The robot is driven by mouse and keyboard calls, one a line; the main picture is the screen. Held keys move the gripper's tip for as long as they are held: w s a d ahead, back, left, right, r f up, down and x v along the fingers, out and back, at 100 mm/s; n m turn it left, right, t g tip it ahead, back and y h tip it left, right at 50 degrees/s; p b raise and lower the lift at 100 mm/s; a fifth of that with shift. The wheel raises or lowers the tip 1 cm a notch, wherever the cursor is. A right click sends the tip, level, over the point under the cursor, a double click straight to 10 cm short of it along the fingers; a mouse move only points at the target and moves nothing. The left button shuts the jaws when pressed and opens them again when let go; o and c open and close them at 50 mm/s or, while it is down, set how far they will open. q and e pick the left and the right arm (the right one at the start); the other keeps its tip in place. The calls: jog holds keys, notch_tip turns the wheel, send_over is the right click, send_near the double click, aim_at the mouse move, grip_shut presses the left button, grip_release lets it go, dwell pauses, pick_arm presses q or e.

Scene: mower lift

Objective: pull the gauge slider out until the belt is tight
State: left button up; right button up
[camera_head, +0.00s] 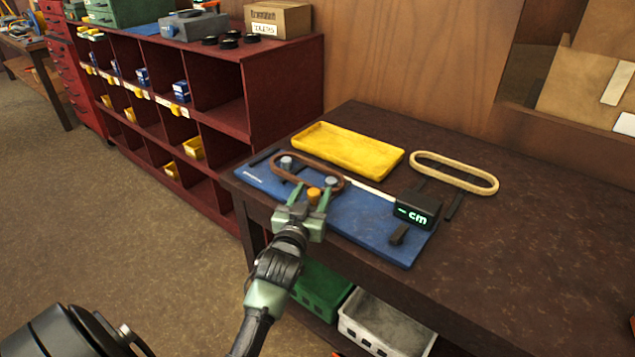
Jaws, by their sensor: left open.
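The blue gauge board (366,226) lies on the dark workbench. A brown belt (318,164) loops around two grey pulleys, one at the left (287,162) and one at the right (331,181). I cannot tell from here how tight the belt is. An orange knob (314,194) stands just in front of the right pulley, apparently on the slider. A small display (417,212) on the board shows "-- cm". My left gripper (312,198) is open at the orange knob, its fingers on either side; contact is unclear. My right gripper is not in view.
A yellow tray (350,149) lies behind the board. A tan belt (455,173) lies to the right. The bench's right part (520,255) is clear. A green crate (318,287) and a white crate (385,325) sit below. A red shelf (222,75) stands left.

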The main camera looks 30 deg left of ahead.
pick_arm(q)
jog(key=x, duration=0.3)
jog(key=shift+w+a+f, duration=0.1)
jog(key=shift+w+a, duration=0.05)
jog(key=shift+w, duration=0.35)
grip_shut()
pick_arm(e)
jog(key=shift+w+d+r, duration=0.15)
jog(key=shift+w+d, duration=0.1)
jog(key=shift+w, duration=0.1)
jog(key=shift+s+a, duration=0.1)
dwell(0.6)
